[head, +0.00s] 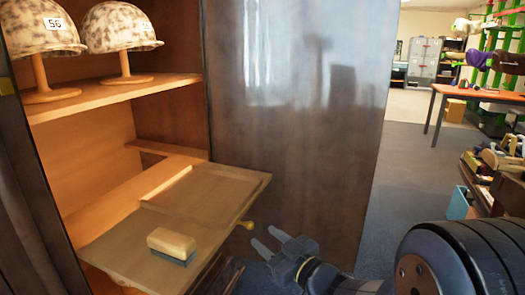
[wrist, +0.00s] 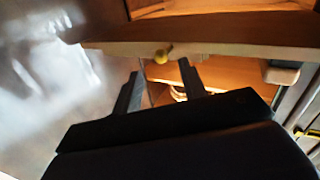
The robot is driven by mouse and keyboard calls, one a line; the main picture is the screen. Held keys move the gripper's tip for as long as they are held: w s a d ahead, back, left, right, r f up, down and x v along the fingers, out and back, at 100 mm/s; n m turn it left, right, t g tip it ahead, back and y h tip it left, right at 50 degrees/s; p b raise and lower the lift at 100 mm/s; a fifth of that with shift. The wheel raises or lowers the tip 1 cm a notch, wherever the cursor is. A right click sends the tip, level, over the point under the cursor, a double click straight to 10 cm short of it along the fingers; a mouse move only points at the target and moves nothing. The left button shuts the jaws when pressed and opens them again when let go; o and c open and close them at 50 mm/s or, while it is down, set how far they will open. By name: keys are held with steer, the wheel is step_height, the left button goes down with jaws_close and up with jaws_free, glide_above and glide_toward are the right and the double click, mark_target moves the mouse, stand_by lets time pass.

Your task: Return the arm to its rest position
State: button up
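My gripper (head: 268,241) is open and empty in the head view, with its two fingers apart. It is low in front of the dark cabinet, just right of a wooden pull-out board (head: 118,243). A small yellow knob (head: 247,224) sticks out from the board's edge, a little up and left of the fingertips. In the wrist view the two fingers (wrist: 159,70) are spread, and the knob (wrist: 160,56) shows beyond the gap between them. I cannot tell the exact distance. My arm reaches in from the lower right of the head view.
A wooden-backed brush (head: 172,246) lies on the board. Two mottled helmets (head: 118,28) sit on stands on the shelf above. The dark cabinet panel (head: 290,120) stands close behind my gripper. Open grey floor (head: 400,200) lies to the right, with a loaded bench (head: 497,190) at the far right.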

mark_target(251, 226)
steer(key=x, duration=0.6)
steer(key=shift+a+b, duration=0.35)
